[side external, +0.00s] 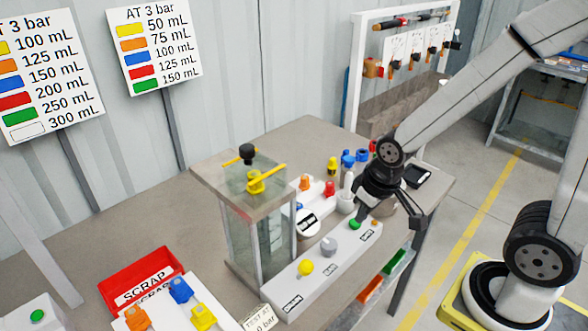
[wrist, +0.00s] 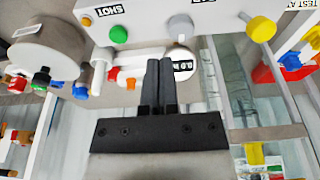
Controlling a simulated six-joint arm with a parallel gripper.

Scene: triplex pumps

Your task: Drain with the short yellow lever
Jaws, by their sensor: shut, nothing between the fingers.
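A glass-walled tank (side external: 262,235) stands on the bench in the side view. On its lid sit a yellow lever on a yellow body (side external: 257,184) and, behind it, a yellow bar by a black knob (side external: 247,151). The rear bar looks a little shorter, but I cannot tell for sure. My gripper (side external: 361,211) is right of the tank, above the far end of the white control panel (side external: 335,258), apart from both levers. In the wrist view my gripper (wrist: 159,62) has its fingers together and empty. A yellow part (wrist: 254,153) shows at the lower right there.
The panel carries a yellow knob (side external: 306,267), a grey knob (side external: 329,246) and a green button (side external: 355,224) close to my gripper. Small coloured parts stand behind it. A red scrap bin (side external: 140,275) is at the left. The bench between bin and tank is mostly clear.

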